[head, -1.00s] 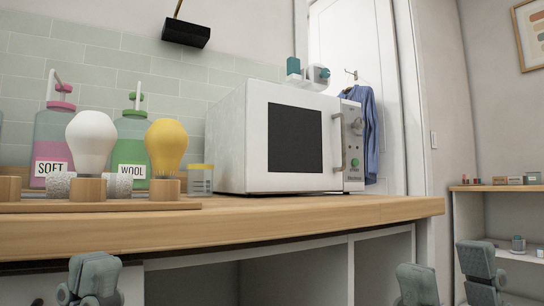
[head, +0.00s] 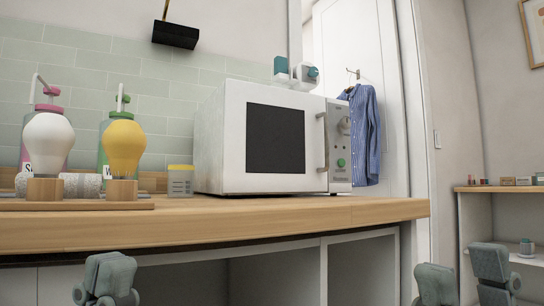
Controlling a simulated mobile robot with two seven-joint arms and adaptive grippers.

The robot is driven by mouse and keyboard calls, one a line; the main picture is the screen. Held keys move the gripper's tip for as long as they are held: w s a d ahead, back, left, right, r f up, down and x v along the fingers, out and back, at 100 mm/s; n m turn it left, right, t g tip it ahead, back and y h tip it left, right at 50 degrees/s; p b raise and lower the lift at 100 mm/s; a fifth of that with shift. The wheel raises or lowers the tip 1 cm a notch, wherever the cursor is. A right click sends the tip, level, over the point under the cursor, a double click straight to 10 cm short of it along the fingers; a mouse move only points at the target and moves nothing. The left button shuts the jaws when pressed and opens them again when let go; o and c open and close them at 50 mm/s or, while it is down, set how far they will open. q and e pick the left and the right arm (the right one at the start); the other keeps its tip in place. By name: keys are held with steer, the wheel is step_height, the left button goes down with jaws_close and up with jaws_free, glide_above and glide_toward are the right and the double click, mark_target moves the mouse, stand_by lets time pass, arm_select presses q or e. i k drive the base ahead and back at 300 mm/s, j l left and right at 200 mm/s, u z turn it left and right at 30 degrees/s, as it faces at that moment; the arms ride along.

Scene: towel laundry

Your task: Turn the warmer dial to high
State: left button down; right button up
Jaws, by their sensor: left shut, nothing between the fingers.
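The warmer (head: 222,150) is a white box with a dark window, standing on the wooden counter. Its narrow control panel (head: 338,176) is at the right of the front, with a grey dial (head: 344,126) high up and a round green button (head: 340,163) lower down. The dial is small and its setting cannot be read. My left gripper (head: 106,282) is shut and empty at the lower left, below the counter edge. My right gripper (head: 464,282) is at the lower right with its fingers apart and nothing between them. Both are well away from the dial.
The wooden counter (head: 250,222) has a front edge above open shelves. A white bulb (head: 48,143) and a yellow bulb (head: 124,147) stand left of the warmer, before bottles. A striped shirt (head: 363,135) hangs on the door behind. A shelf unit (head: 463,219) is at the right.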

mark_target(345, 124)
steer(key=i+l+u, duration=0.1)
steer(key=l+u, duration=0.4)
steer(key=l, duration=0.6)
steer(key=i+l+u, duration=0.1)
steer(key=l+u, duration=0.15)
steer(key=l, duration=0.25)
steer(key=l+u, duration=0.3)
steer(key=l, duration=0.2)
steer(key=l+u, duration=0.25)
steer(key=l, duration=0.3)
steer(key=i+l+u, duration=0.1)
steer(key=l+u, duration=0.2)
steer(key=l, duration=0.25)
steer(key=i+l+u, duration=0.2)
steer(key=l, duration=0.4)
steer(key=l+u, duration=0.2)
steer(key=l, duration=0.4)
steer(key=k+z, duration=0.35)
steer(key=i+l, duration=0.25)
steer(key=i, duration=0.15)
